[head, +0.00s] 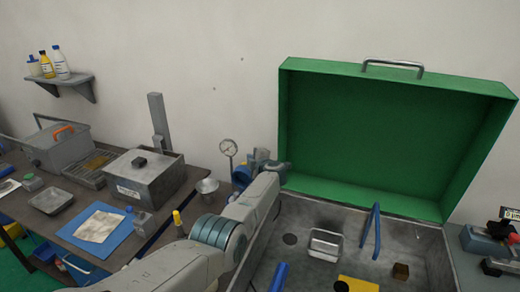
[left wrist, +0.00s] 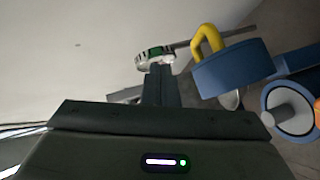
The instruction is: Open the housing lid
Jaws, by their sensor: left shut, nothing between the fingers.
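The housing lid (head: 372,132) is a large green box-shaped cover. It stands raised and tilted back behind the grey housing (head: 350,215), with its hollow inside facing me. A metal handle (head: 392,66) sits on its top edge. In the left wrist view my left gripper (left wrist: 157,72) is shut and empty. Its fingertips are mostly hidden in the head view. My right gripper is out of view.
Inside the housing are a metal tray (head: 325,243), a blue bar (head: 376,231) and a yellow piece (head: 358,285). A gauge (head: 228,148) stands left of the lid. A grey lidded box (head: 145,178) is on the left bench. A blue piece with a yellow loop (left wrist: 232,68) is close to my left gripper.

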